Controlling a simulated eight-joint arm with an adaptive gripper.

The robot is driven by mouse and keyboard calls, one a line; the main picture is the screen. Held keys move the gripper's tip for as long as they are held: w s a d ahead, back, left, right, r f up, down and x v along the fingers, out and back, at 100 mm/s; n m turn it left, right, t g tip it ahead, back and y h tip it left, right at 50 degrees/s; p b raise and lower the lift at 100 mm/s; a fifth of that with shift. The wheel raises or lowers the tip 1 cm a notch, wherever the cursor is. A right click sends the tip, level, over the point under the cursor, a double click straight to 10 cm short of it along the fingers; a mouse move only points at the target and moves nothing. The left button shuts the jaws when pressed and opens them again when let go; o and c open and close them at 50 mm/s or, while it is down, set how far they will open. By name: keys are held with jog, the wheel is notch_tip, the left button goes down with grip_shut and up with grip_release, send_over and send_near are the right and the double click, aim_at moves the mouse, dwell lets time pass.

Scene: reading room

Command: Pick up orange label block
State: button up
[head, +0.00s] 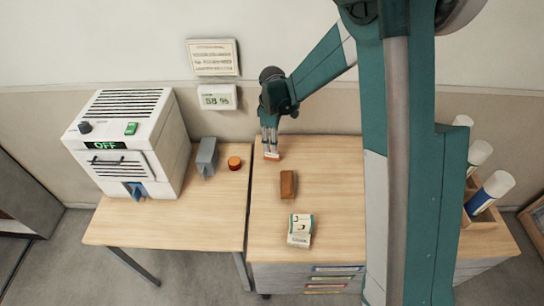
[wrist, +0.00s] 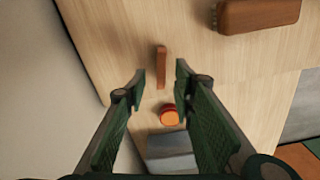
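A small orange-brown block (head: 272,156), which looks like the orange label block, lies near the wall on the right-hand wooden desk. In the wrist view the block (wrist: 161,67) is a narrow upright bar, seen beyond and between the fingertips. My gripper (head: 269,148) is directly above it in the head view, pointing down. In the wrist view my gripper (wrist: 160,78) is open, with a clear gap on each side of the block. No label can be read on it. Whether a fingertip touches the desk cannot be told.
A brown brush-like block (head: 288,184) and a white box (head: 300,230) lie nearer the desk front. A round orange tin (head: 234,163), a grey holder (head: 207,157) and a white machine (head: 128,142) stand on the left table. Rolled tubes (head: 490,190) stand at right.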

aim_at(272, 155)
jog(key=shift+f, duration=0.3)
jog(key=shift+s+f+b, duration=0.1)
jog(key=shift+f+b, duration=0.25)
jog(key=shift+f, duration=2.25)
grip_shut()
